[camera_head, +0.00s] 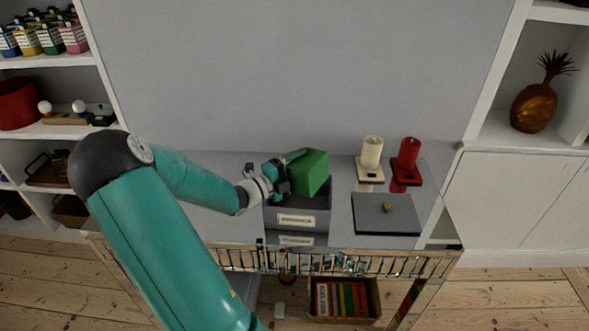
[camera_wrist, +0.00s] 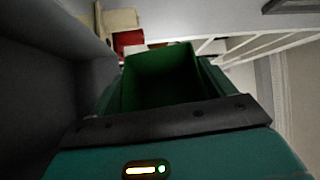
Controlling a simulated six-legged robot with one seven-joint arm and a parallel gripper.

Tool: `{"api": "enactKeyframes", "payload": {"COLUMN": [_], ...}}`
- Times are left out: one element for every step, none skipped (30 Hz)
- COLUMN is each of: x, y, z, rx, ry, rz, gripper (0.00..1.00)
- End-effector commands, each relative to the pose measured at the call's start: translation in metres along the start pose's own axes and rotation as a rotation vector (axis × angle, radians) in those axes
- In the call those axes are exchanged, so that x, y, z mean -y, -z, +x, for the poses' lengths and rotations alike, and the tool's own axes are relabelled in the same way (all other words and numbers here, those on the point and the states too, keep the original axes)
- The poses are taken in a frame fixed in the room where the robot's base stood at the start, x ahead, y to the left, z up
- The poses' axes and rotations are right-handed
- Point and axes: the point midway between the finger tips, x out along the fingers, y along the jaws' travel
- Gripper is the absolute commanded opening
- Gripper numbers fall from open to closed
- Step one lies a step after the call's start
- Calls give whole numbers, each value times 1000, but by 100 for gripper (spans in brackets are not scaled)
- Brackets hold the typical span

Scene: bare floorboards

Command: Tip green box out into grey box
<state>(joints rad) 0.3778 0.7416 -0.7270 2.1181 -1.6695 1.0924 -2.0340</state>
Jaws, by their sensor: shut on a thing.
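The green box (camera_head: 312,173) is held up at the grey box, over its back right part. It looks tilted, and its opening does not show in the head view. My gripper (camera_head: 284,178) is shut on the green box, reaching it from the left. In the wrist view the green box (camera_wrist: 165,75) shows its hollow inside; it is dark and I see no contents there. The grey box (camera_head: 297,219) stands on the table with a pale label on its front. The green box and my gripper hide much of its inside.
A dark grey lid (camera_head: 375,216) with a small knob lies right of the grey box. Shelves flank the table. A low rail (camera_head: 350,263) runs along its front.

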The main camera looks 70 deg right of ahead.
Motion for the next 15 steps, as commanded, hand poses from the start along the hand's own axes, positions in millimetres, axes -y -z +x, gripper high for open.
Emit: {"api": "enactKeyframes", "payload": {"x": [2,2,2,2,2,2,2,3,3,4,5,6,7,8,9], "y": [4,5,7,8,9,10,11,12,13,14,15,17,19,20,23], "z": [1,2,2,2,3,3,3,4,4,4,5,6,7,7,8], "rx": [-3,-4,-6,-7,-8,-9,-9,-10,-10,-10,-10,-9,-10,-11,-11], "ry": [-28,-44,-61,-71,-81,-92,-98,-105,-115,-125,-136,-153,-167,-182,-204], "rz": [68,106,149,176,198,224,240,258,282,305,331,372,407,445,496], "gripper": [59,59,59,59,59,59,59,59,59,59,59,59,59,59,59]}}
